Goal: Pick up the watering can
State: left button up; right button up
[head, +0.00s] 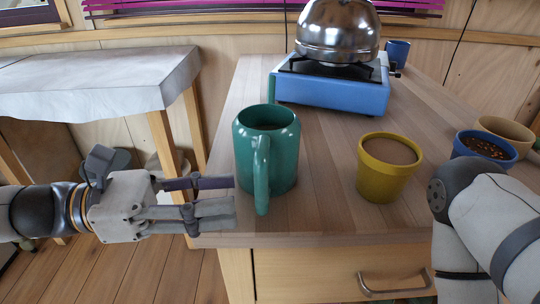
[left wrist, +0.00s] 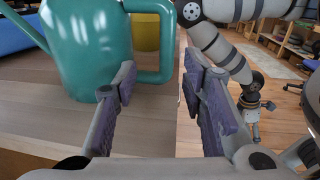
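The teal watering can (head: 284,158) stands upright near the front left edge of the wooden counter, its handle facing me. In the left wrist view its body (left wrist: 92,50) fills the upper left, with the spout at far left and the handle (left wrist: 167,40) ahead of the fingers. My left gripper (head: 230,196) is just left of the can's lower part, near the counter edge. The left wrist view shows its fingers (left wrist: 158,78) apart with nothing between them. My right gripper (left wrist: 252,128) shows small at right in that view; its opening is unclear.
A yellow pot (head: 382,184) stands right of the can. A blue pot (head: 485,148) and a tan pot (head: 508,132) stand further right. A blue stove (head: 330,93) with a metal kettle (head: 337,30) is behind, beside a blue mug (head: 398,52). A grey-topped table (head: 100,85) is at left.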

aim_at(261, 204)
pick_arm(q)
jog(key=d, duration=0.6)
jog(key=shift+r, duration=0.2)
grip_shut()
jog(key=shift+r, duration=0.1)
